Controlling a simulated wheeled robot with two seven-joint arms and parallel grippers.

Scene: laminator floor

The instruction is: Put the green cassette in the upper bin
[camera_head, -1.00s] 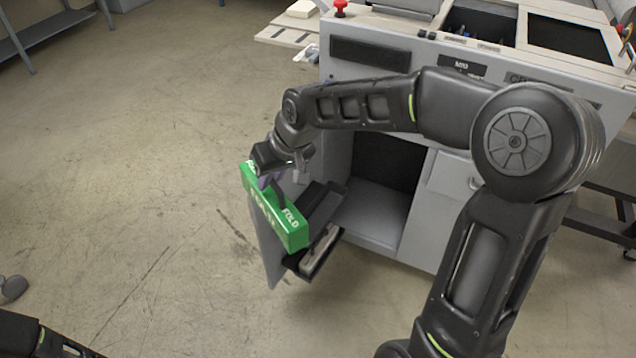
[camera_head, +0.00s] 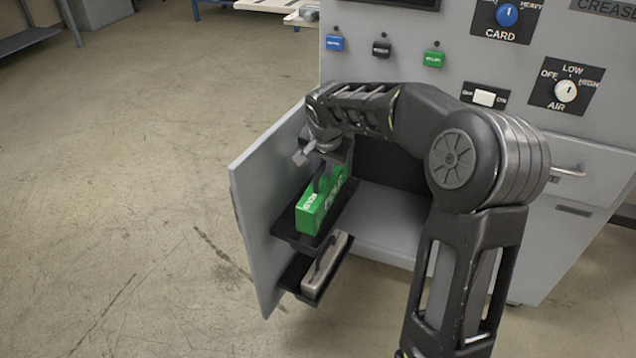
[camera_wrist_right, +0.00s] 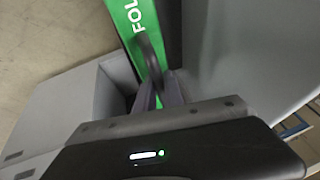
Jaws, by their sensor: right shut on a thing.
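The green cassette (camera_head: 318,208) with white lettering sits in or just above the black upper bin (camera_head: 340,222) on the inside of the open cabinet door; I cannot tell whether it touches the bin's floor. My right gripper (camera_head: 322,180) is shut on the cassette's handle. In the right wrist view the cassette (camera_wrist_right: 135,25) shows with its dark handle between the fingers (camera_wrist_right: 160,92). The lower bin (camera_head: 290,277) is below and holds a grey cassette (camera_head: 326,264). My left gripper is out of view.
The open grey door (camera_head: 256,220) stands left of the bins. The machine's front panel (camera_head: 400,60) has knobs and small coloured tags. An open cabinet compartment (camera_head: 385,215) lies behind my right arm. The floor on the left is clear.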

